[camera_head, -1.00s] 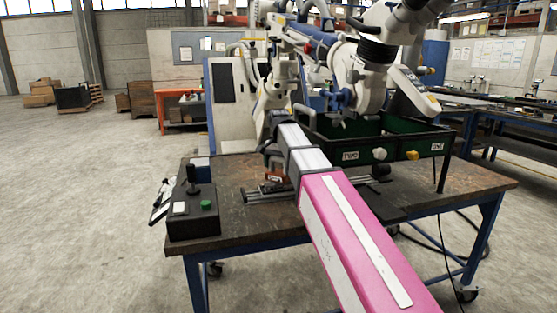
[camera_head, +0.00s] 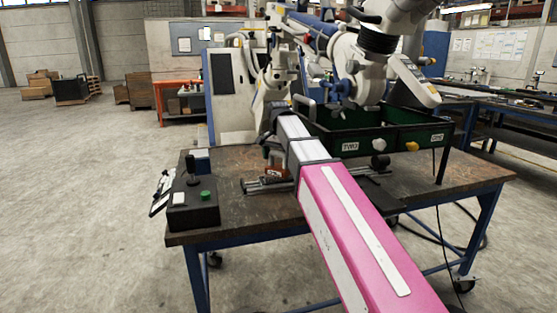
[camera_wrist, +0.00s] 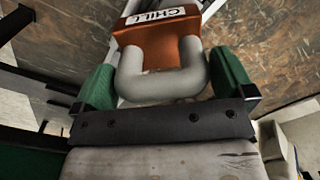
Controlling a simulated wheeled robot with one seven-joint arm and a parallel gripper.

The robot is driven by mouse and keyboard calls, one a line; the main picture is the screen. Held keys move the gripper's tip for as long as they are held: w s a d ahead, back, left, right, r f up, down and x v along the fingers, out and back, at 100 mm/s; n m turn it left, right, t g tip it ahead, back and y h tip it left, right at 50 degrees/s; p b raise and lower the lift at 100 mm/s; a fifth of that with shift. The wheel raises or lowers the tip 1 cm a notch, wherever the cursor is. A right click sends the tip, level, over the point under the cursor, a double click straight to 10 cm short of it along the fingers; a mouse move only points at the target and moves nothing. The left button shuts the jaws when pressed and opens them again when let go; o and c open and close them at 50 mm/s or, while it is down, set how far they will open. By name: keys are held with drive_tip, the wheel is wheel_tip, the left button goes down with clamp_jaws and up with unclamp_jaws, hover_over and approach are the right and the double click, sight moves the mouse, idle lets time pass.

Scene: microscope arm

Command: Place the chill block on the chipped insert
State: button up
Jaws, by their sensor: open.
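The chill block is orange-brown, with a white CHILL label and a grey U-shaped handle. In the wrist view the chill block (camera_wrist: 158,36) is just ahead of my gripper (camera_wrist: 165,85). Its handle lies between my two green fingers, which stand open on either side with gaps. In the head view a small orange patch of the block (camera_head: 272,173) shows on the worktable, below my gripper (camera_head: 270,150), mostly hidden by my arm. I cannot make out the chipped insert in either view.
A dark metal rail (camera_head: 254,186) lies by the block on the worktable (camera_head: 240,213). A black control box (camera_head: 192,206) with a joystick and green button stands at the left. Green bins (camera_head: 350,129), one labelled TWO, stand behind at right. A white jointed arm (camera_head: 375,65) overhangs them.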

wheel_tip(320, 180, up, 11)
drive_tip(key=shift+r, duration=0.1)
idle(0.3)
idle(1.4)
